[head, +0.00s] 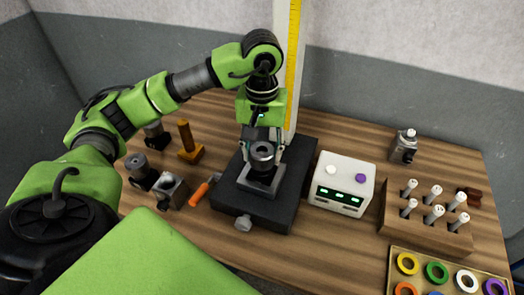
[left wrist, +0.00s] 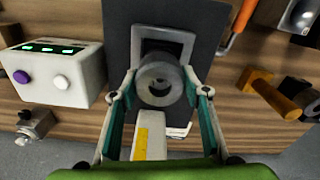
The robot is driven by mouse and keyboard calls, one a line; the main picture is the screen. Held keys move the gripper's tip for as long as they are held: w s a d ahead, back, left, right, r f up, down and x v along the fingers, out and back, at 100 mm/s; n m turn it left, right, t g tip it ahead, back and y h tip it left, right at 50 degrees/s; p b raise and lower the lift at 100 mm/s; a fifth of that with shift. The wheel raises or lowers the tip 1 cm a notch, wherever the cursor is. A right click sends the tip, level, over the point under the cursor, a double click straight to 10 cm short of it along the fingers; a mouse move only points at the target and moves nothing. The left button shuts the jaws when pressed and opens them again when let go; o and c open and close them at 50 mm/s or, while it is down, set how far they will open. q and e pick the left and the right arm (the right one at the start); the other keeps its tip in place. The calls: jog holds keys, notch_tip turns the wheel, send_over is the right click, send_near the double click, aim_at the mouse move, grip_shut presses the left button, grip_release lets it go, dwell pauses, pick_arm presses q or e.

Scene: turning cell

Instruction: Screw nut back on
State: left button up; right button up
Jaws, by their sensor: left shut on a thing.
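A grey round nut (head: 262,153) with a central hole sits over a square grey fixture (head: 259,184) on a black base (head: 281,204). My left gripper (head: 262,146) comes down from above and is shut on the nut. In the left wrist view the nut (left wrist: 158,84) lies between the two fingers (left wrist: 160,88), and the square fixture (left wrist: 167,40) shows beyond it. I cannot tell whether the nut is on a thread, as its underside is hidden. My right gripper is not in view.
A white box with buttons (head: 342,184) stands right of the base. A wooden rack (head: 422,228) with several pegs and a tray of coloured rings (head: 446,266) are farther right. An orange-handled tool (head: 199,194) and grey metal parts (head: 171,190) lie left. A yellow-scaled column (head: 293,65) rises behind.

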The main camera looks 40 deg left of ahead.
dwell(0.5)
pick_arm(q)
jog(key=shift+f+b, duration=0.6)
jog(key=shift+b, duration=0.2)
dwell(0.4)
jog(key=o, duration=1.3)
jog(key=shift+c, duration=0.2)
jog(key=shift+r, duration=3.8)
